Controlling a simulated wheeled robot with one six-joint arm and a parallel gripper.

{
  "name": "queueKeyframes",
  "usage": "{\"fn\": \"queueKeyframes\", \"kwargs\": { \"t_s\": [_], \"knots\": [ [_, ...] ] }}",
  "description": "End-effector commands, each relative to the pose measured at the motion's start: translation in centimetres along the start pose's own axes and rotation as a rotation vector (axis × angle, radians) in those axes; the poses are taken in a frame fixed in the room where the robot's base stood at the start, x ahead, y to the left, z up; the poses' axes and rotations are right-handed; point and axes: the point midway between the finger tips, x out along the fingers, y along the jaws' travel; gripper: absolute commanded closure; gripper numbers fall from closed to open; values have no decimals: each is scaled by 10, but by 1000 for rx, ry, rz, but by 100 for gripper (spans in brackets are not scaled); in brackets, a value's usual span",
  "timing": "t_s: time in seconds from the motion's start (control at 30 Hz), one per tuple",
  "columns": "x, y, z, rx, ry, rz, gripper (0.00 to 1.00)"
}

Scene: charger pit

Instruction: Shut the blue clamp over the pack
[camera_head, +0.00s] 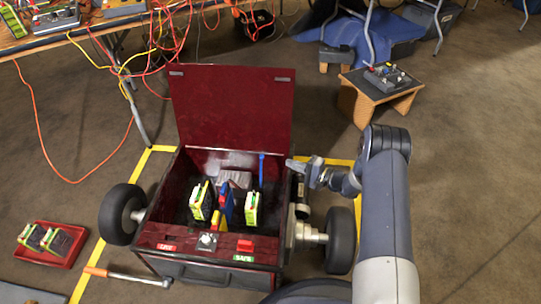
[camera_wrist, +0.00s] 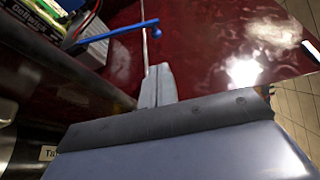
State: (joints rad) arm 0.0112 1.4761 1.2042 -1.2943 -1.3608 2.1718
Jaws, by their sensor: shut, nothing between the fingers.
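A slim blue bar, apparently the blue clamp (camera_head: 262,169), stands upright at the back right inside the dark red box. In the wrist view the blue clamp (camera_wrist: 130,31) is a thin bar with a round knob at its end. Two packs with yellow-green edges, a left one (camera_head: 201,202) and a right one (camera_head: 250,208), stand in the box. I cannot tell which pack the clamp belongs to. My gripper (camera_head: 293,164) is shut and empty just right of the clamp, near the box's right rim. Its fingers (camera_wrist: 158,85) show apart from the bar in the wrist view.
The box's red lid (camera_head: 232,105) stands open at the back. A blue part (camera_head: 226,203) stands between the packs. Wheels flank the box. A red tray (camera_head: 50,245) with packs lies at left, and an orange-handled bar (camera_head: 125,276) lies in front. A small stool (camera_head: 378,92) stands back right.

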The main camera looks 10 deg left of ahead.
Motion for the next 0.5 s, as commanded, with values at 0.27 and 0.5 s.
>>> {"fn": "queueKeyframes", "kwargs": {
  "t_s": [0.27, 0.5],
  "knots": [
    [34, 3, 1, -3, -5, 0, 100],
    [77, 2, 1, -3, -3, 0, 100]
  ]
}}
